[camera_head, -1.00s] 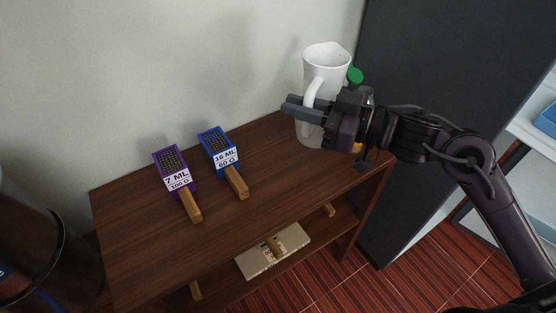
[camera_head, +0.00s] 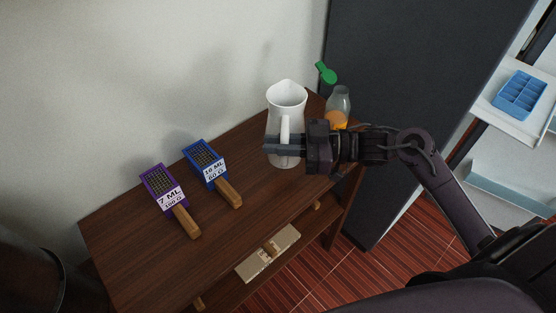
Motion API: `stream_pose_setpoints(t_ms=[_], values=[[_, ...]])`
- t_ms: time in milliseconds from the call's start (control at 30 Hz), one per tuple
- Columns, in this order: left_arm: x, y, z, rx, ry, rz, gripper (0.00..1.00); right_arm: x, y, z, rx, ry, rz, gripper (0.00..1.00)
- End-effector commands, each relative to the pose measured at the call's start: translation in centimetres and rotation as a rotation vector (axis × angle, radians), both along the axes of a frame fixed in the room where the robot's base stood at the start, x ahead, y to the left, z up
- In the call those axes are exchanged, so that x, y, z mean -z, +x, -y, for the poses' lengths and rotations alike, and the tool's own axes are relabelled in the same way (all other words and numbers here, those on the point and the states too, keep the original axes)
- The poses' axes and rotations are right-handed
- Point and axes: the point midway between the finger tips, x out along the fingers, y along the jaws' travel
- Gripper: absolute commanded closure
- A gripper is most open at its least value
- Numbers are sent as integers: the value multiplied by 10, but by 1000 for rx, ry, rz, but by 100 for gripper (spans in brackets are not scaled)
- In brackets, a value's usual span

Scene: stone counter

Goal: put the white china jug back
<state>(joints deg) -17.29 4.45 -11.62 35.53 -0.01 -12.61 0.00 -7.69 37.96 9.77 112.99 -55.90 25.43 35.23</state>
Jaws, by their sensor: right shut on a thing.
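The white china jug (camera_head: 287,97) is upright at the back right of the dark wooden table (camera_head: 150,235), with its handle turned toward me. My right gripper (camera_head: 284,148) comes in from the right and is shut on the jug's handle. The fingers hide part of the handle and the jug's lower front. The jug's base appears to be at the table top; I cannot tell whether it touches. My left gripper is not in view.
A bottle with orange contents (camera_head: 338,107) and a green-topped thing (camera_head: 326,73) stand just right of the jug. A purple grater-like tool (camera_head: 162,187) and a blue one (camera_head: 206,160) lie to the left. A dark panel (camera_head: 400,80) rises behind my arm.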

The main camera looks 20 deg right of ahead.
Motion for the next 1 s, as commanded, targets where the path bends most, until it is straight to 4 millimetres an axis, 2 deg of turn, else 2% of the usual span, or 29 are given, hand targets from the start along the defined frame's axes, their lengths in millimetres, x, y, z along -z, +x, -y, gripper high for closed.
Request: stream_pose_setpoints(t_ms=[100,267,600,1000], values=[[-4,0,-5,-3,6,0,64,13,1,0,1,2,8,100],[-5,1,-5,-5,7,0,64,23,1,0,1,2,10,100],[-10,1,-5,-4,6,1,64,63,1,0,2,1,9,100],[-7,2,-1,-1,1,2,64,68,1,0,1,1,10,100]])
